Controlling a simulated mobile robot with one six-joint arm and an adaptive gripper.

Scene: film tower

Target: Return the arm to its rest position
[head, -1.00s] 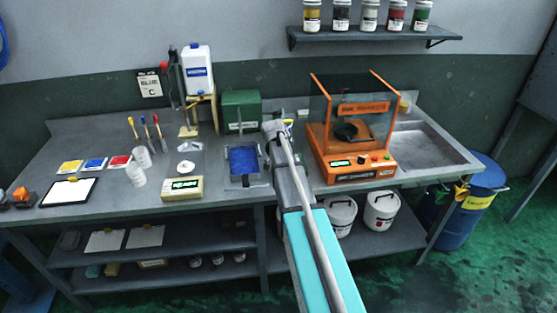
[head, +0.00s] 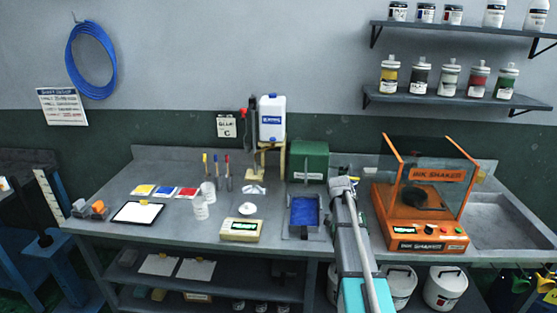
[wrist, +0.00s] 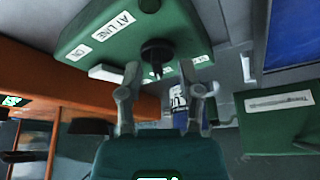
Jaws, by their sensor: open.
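My arm reaches from the bottom of the head view over the bench. My gripper (head: 345,184) is between the blue-filled tray (head: 291,229) and the orange ink shaker (head: 376,207), its fingers too small to read there. In the wrist view my gripper (wrist: 161,76) has two fingers spread apart, with nothing clearly held. A green housing labelled "AT LINE" (wrist: 103,38) lies just beyond the fingertips, and a dark knob (wrist: 156,52) shows between them. I cannot tell whether they touch it.
A green box (head: 310,163) stands behind the tray. A scale (head: 241,230), clipboard (head: 137,213) and cups (head: 200,207) are to the left. A sink (head: 505,212) is at the right. Shelves of jars (head: 455,98) hang above.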

